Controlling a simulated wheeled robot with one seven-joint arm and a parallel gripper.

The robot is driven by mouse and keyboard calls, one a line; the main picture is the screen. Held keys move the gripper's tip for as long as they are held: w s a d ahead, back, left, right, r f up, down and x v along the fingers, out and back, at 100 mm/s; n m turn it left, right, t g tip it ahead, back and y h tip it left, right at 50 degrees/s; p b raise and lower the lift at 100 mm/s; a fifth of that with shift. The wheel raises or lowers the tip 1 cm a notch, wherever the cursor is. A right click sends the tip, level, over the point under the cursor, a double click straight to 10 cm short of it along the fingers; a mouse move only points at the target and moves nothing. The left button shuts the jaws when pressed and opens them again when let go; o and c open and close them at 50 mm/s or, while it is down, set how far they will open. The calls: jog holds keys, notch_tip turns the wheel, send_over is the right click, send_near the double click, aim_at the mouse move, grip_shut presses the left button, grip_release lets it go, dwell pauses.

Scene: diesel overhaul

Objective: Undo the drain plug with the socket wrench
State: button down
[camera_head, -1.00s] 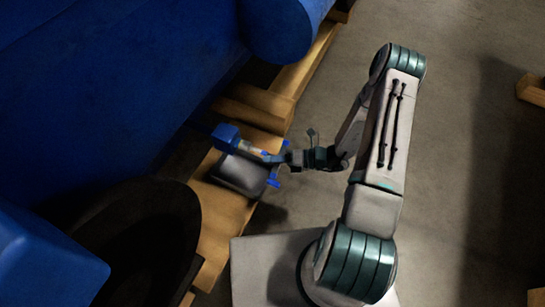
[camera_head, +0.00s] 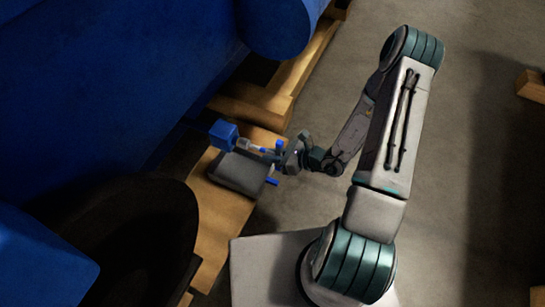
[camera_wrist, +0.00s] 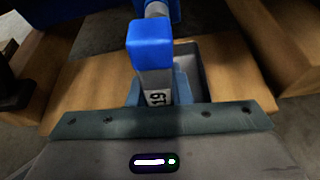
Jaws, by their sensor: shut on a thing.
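The socket wrench has a grey handle marked 19 (camera_wrist: 156,92) and a small blue head (camera_wrist: 150,40). In the head view its blue head (camera_head: 263,150) is small. My gripper (camera_head: 274,163) is shut on the handle; in the wrist view the handle rises from between the fingers. A light grey cylinder (camera_wrist: 157,9), seemingly the socket, runs from the head to a blue block (camera_head: 223,134) on the engine side. The drain plug itself is hidden at that joint; I cannot tell whether the socket is seated on it.
A dark grey open tray (camera_head: 236,173) sits under the wrench on wooden beams (camera_head: 215,213). The blue engine (camera_head: 110,80) fills the left. A dark round part (camera_head: 130,240) stands at lower left.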

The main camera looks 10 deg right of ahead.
jog(key=n+b, duration=0.1)
jog(key=b, duration=0.1)
jog(key=n+t+h+b, duration=0.1)
jog(key=b, duration=0.1)
jog(key=shift+w+f+n+t, duration=0.1)
jog(key=shift+f+n+t, duration=0.2)
jog(key=n+t+b, duration=0.1)
jog(key=b, duration=0.2)
jog(key=n+t+b, duration=0.1)
jog(key=n+b, duration=0.1)
jog(key=b, duration=0.1)
jog(key=shift+w+d+h, duration=0.1)
jog(key=shift+d+h, duration=0.05)
jog(key=shift+h, duration=0.25)
jog(key=shift+r+n, duration=0.3)
jog(key=shift+n+t+p, duration=0.5)
jog(key=shift+n+p, duration=0.1)
jog(key=n+t, duration=0.1)
jog(key=n, duration=0.2)
jog(key=shift+w+d+f+t+b, duration=0.1)
jog(key=shift+d+f+t+b, duration=0.05)
jog(key=shift+t+b, duration=0.25)
jog(key=shift+n+t, duration=0.4)
jog(key=shift+n, duration=0.4)
jog(key=shift+d, duration=0.1)
